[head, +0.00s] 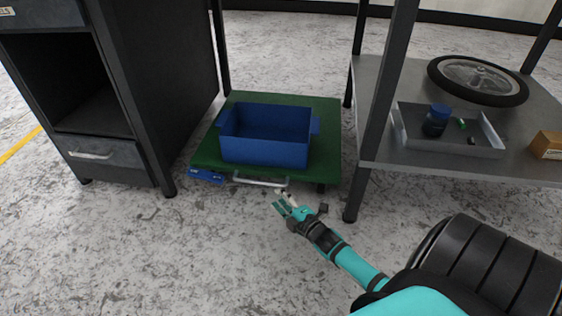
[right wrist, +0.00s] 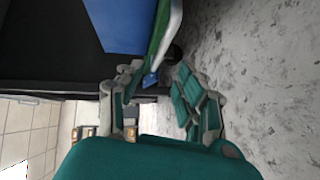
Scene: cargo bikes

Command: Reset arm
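My right gripper (head: 284,202) reaches in from the lower right of the head view, low over the floor. Its fingertips are close to the front edge of a green platform cart (head: 325,135), near the right end of its pale handle (head: 260,181). I cannot tell if they touch. In the right wrist view the two fingers (right wrist: 158,78) stand apart with nothing between them. A blue bin (head: 265,151) sits on the cart and shows in the right wrist view (right wrist: 122,22). My left gripper is out of view.
A dark cabinet (head: 165,90) stands left of the cart. Right of it, a metal shelf (head: 375,135) holds a wheel (head: 478,80), a tray (head: 455,146) with a dark blue jar (head: 436,121), and a brown box (head: 546,145). The floor in front (head: 150,260) is clear.

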